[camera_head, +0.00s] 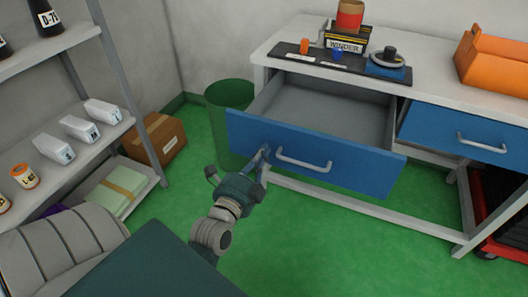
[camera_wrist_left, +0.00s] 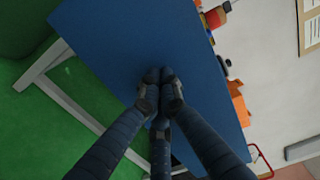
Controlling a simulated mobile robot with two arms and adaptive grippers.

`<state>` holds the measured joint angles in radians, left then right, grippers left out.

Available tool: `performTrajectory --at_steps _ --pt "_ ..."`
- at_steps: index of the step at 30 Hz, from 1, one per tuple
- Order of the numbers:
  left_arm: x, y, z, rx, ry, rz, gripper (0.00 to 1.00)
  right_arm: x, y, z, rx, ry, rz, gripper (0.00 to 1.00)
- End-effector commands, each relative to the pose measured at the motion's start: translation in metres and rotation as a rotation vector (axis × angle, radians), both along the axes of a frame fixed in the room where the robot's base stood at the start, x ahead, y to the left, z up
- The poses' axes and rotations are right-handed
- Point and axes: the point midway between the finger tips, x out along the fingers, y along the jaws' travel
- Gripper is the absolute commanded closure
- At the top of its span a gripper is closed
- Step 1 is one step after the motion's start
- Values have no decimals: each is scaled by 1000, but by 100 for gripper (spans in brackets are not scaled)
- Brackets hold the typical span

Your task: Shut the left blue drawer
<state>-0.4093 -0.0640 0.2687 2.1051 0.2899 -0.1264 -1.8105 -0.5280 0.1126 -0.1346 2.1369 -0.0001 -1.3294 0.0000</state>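The left blue drawer (camera_head: 315,158) is pulled out of the white workbench in the head view. Its grey inside (camera_head: 325,110) looks empty. A silver handle (camera_head: 303,162) is on its front. I cannot tell whether the fingertips touch the panel. My right gripper is not in view.
The right blue drawer (camera_head: 460,135) sits flush in the workbench (camera_head: 290,40). An orange bin (camera_head: 490,60) and small items stand on top. A green bin (camera_head: 229,100) stands beside the bench, left of the open drawer. A grey shelf rack is at left. Green floor is clear in front.

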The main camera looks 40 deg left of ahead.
Motion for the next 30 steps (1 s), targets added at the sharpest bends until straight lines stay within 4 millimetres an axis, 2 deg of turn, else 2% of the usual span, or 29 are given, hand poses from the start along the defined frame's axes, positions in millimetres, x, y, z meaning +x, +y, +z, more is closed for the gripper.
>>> performTrajectory --at_steps 4,20,22,26,30 --pt "10 3 0 0 -1 1 100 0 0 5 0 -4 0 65" --pt "16 4 1 0 -1 0 100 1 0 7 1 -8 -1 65" --pt "22 5 2 0 -1 -1 100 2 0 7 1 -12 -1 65" --pt "42 10 3 0 -2 -1 100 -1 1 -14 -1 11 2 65" --pt "73 17 3 2 -3 -2 100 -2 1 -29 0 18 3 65"
